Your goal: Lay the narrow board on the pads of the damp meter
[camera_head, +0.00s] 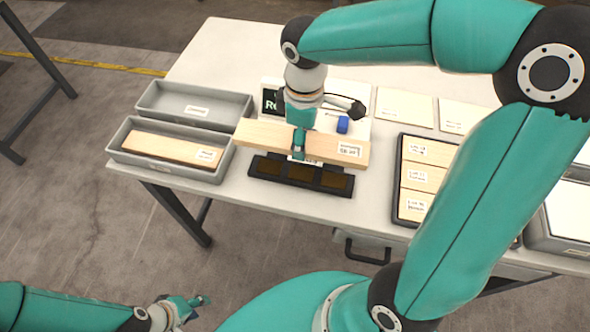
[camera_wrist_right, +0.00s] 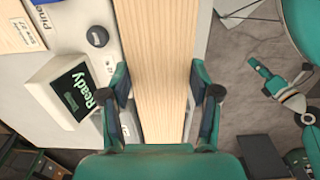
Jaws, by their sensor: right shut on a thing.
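The narrow board (camera_head: 260,134) is pale wood with a white label near its right end. My right gripper (camera_head: 299,150) is shut across its middle, and the board fills the space between the fingers in the right wrist view (camera_wrist_right: 160,60). The damp meter's black strip with brown pads (camera_head: 301,178) lies on the table in front of and below the board, partly hidden by it. A gap seems to remain, but its height is unclear. The meter's screen shows "Ready" in the right wrist view (camera_wrist_right: 74,90). My left gripper (camera_head: 197,307) is open and empty, low and away from the table.
A grey tray with a board in it (camera_head: 119,150) stands left, with an empty grey tray (camera_head: 165,108) behind it. A dark rack of labelled boards (camera_head: 399,185) lies right. A small blue object (camera_head: 342,124) sits behind the held board. My right arm covers the table's right side.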

